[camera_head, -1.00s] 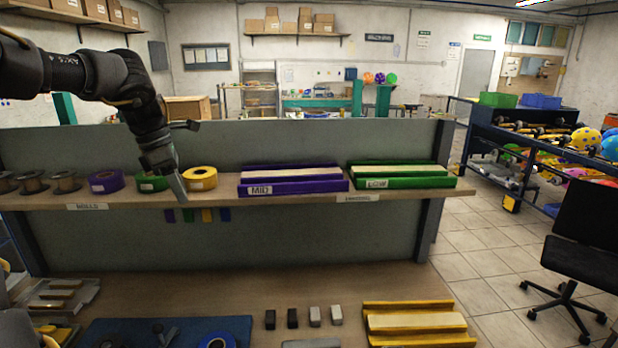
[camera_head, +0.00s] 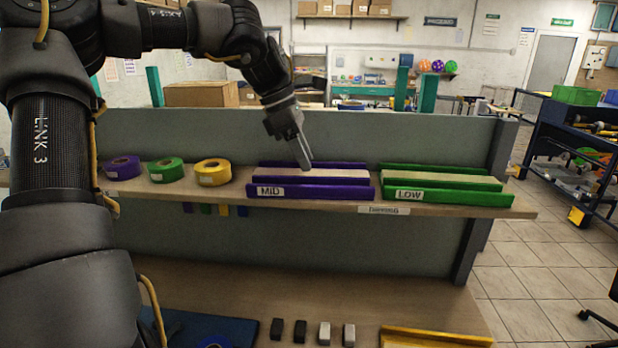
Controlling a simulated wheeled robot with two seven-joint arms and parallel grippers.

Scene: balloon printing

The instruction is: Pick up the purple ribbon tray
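The purple ribbon tray (camera_head: 330,192) stands on the shelf, labelled "MID", with purple walls front and back and a pale strip between them. My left gripper (camera_head: 303,161) reaches down from above, its tip over the middle of the tray, close to the pale strip. I cannot tell whether it touches the tray. The fingers are seen edge-on, so their opening is unclear. The tray still rests on the shelf. My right gripper is not in view.
A green tray (camera_head: 445,197) labelled "LOW" stands just right of the purple one. Yellow (camera_head: 212,172), green (camera_head: 166,170) and purple (camera_head: 122,168) rolls lie to its left. A grey panel (camera_head: 420,138) rises behind the shelf. Small blocks and a yellow tray (camera_head: 434,338) are on the lower worktop.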

